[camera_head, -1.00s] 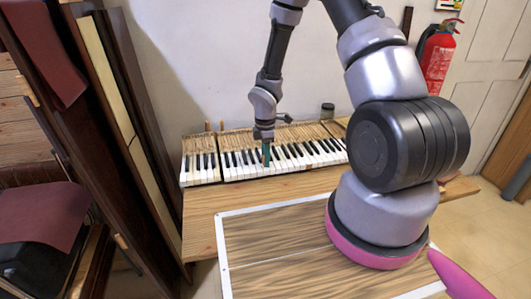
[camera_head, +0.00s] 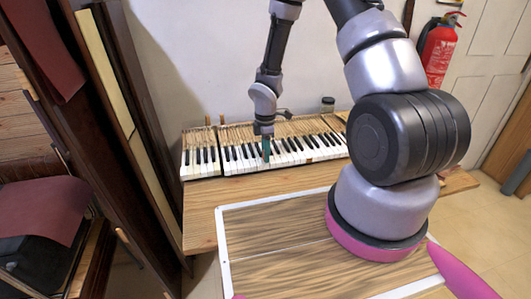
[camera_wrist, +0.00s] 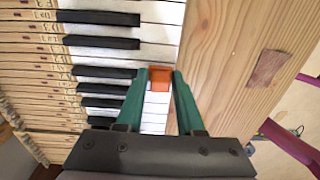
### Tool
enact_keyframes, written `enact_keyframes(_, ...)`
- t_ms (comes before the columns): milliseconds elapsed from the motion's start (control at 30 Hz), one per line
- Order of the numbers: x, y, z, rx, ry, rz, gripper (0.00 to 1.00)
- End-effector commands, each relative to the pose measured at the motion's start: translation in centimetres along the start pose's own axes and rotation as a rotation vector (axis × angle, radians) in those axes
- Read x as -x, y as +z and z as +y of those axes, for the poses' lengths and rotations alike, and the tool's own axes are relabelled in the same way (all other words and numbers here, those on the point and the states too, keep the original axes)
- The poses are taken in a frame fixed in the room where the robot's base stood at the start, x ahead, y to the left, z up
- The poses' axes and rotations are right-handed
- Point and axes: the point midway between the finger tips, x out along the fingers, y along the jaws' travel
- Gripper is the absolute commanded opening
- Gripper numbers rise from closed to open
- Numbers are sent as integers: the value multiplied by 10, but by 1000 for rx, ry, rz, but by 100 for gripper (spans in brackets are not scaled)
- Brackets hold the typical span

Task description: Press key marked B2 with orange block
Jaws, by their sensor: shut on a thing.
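My gripper (camera_wrist: 161,74) has green fingers and is shut on an orange block (camera_wrist: 159,78), which shows between the fingertips in the wrist view. The block is over the front part of the white keys (camera_wrist: 155,105), near the wooden ledge. I cannot tell whether it touches a key. In the head view, my gripper (camera_head: 266,152) points down at the front of the keyboard (camera_head: 200,163), left of its middle. The key labels are too small to read surely, so I cannot pick out the key marked B2.
Black keys (camera_wrist: 110,43) rise beside the white ones. A wooden ledge (camera_wrist: 225,50) runs along the keyboard front. Dark upright panels (camera_head: 115,120) stand at the left. A fire extinguisher (camera_head: 440,45) hangs on the wall.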

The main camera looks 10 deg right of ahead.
Motion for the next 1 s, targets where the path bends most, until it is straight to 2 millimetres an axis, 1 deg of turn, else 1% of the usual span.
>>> enact_keyframes(467,-1,0,0,0,0,0,0)
enact_keyframes(1000,-7,0,0,0,0,0,0)
